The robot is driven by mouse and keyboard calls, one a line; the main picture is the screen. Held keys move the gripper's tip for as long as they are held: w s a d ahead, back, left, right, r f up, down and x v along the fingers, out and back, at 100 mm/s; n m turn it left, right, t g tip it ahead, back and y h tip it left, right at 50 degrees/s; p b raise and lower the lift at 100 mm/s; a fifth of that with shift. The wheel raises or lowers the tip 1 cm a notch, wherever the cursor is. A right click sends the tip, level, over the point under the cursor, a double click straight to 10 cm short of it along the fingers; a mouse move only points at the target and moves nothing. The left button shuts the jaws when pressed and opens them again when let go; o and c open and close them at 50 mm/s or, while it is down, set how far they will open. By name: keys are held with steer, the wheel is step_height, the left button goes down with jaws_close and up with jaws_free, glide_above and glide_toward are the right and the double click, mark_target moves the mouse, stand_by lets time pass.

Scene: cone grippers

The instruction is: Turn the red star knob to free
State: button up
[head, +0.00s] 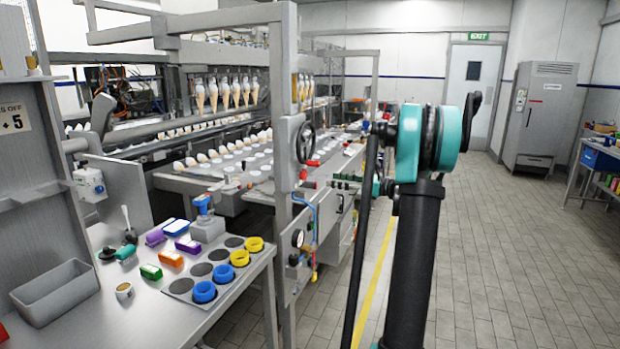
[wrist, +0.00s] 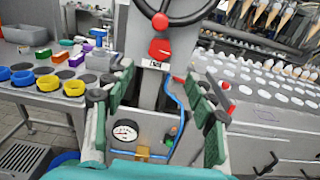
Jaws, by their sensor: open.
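The red star knob (wrist: 160,48) sits on the grey post just below the dark handwheel (wrist: 172,14) in the wrist view, with a small white label (wrist: 153,64) under it. In the head view a small red spot below the handwheel (head: 305,142) appears to be this knob. My gripper (wrist: 158,80) is open, its green-padded fingers on either side of the post, and nothing is between them. The knob shows above and beyond the fingertips, apart from them. The label is too small to read.
A pressure gauge (wrist: 125,132) and blue hose (wrist: 180,105) lie below the knob. A red ball handle (wrist: 224,85) is close to the right finger. A bench with yellow and blue rings (head: 205,291) stands left. The tiled floor (head: 500,260) at right is clear.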

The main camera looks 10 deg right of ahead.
mark_target(306, 175)
steer(key=x, duration=1)
steer(key=shift+a, duration=0.15)
steer(key=shift+c, duration=0.5)
steer(key=c, duration=1.1)
steer(key=shift+o, duration=0.2)
steer(key=shift+n, duration=0.8)
steer(key=o, duration=1.2)
steer(key=shift+c, duration=0.2)
steer(key=v, duration=1.2)
steer(key=shift+w, duration=0.1)
